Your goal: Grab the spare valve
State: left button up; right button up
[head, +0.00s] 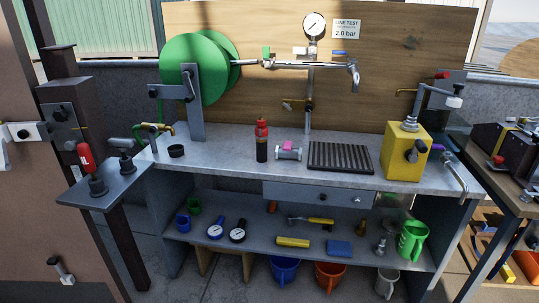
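A small loose valve (289,152) lies on the grey workbench top (225,152) in the head view. It has a pale metal body with wider ends and a pink handle on top. It sits between a red and black bottle (262,142) on its left and a dark ribbed drain tray (341,157) on its right. It looks apart from both. Nothing hides it. Neither of my grippers shows in this view.
A pipe with a gauge (314,26) and tap (354,76) runs above the bench. A green hose reel (193,68) stands left, a yellow box (404,152) right. The lower shelf (265,240) holds tools and cups. Bench front before the valve is clear.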

aim_at(295, 153)
jog(key=u, duration=0.8)
jog(key=i, duration=1.55)
jog(key=z, duration=0.75)
